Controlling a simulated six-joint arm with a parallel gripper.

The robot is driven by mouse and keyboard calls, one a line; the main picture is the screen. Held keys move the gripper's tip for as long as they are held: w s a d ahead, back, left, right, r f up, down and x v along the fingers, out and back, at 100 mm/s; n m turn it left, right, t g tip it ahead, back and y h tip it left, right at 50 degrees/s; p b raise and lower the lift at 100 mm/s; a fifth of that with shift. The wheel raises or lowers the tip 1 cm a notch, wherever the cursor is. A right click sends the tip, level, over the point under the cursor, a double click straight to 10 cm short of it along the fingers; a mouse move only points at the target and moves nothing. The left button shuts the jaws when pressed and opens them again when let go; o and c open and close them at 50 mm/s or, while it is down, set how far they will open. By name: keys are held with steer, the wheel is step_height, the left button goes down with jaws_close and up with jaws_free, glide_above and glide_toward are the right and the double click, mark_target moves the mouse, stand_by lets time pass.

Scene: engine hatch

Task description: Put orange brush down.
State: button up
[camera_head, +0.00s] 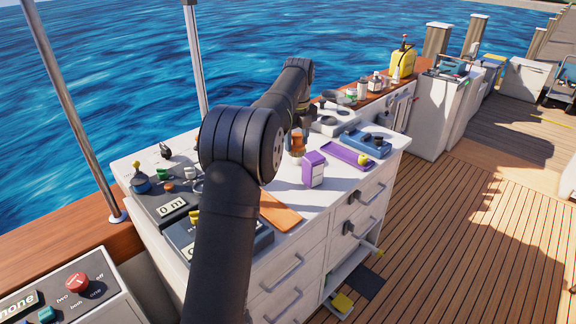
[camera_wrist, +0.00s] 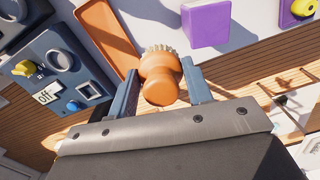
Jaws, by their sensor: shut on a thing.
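The orange brush (camera_wrist: 160,88) is between the two fingers of my gripper (camera_wrist: 162,82) in the wrist view, its rounded handle toward the camera and its pale bristles on the far side. My gripper is shut on it. In the head view the orange brush (camera_head: 298,143) shows below my gripper (camera_head: 299,128), above or at the white counter (camera_head: 325,197); whether the bristles touch the counter I cannot tell. An orange board (camera_head: 280,211) lies flat on the counter nearer the front; it also shows in the wrist view (camera_wrist: 105,32).
A purple box (camera_head: 313,170) stands close to the brush on the right. Panels with displays (camera_head: 172,209) occupy the counter's left. Some bare counter lies around the board.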

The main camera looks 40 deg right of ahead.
mark_target(297, 153)
steer(key=f, duration=0.4)
steer(key=shift+s+d+f, duration=0.2)
steer(key=shift+f, duration=0.05)
steer(key=shift+w+f, duration=0.15)
steer(key=shift+f, duration=0.15)
steer(key=w+f, duration=0.2)
steer(key=w, duration=0.1)
steer(key=w+a+f, duration=0.1)
steer(key=w+f, duration=0.1)
steer(key=w, duration=0.2)
steer(key=w+a+f, duration=0.1)
steer(key=w+f, duration=0.2)
steer(key=w, duration=0.1)
steer(key=shift+w+f, duration=0.1)
steer(key=shift+f, duration=1.85)
steer(key=shift+f, duration=0.1)
steer(key=o, duration=0.6)
steer(key=shift+f, duration=0.1)
steer(key=o, duration=0.4)
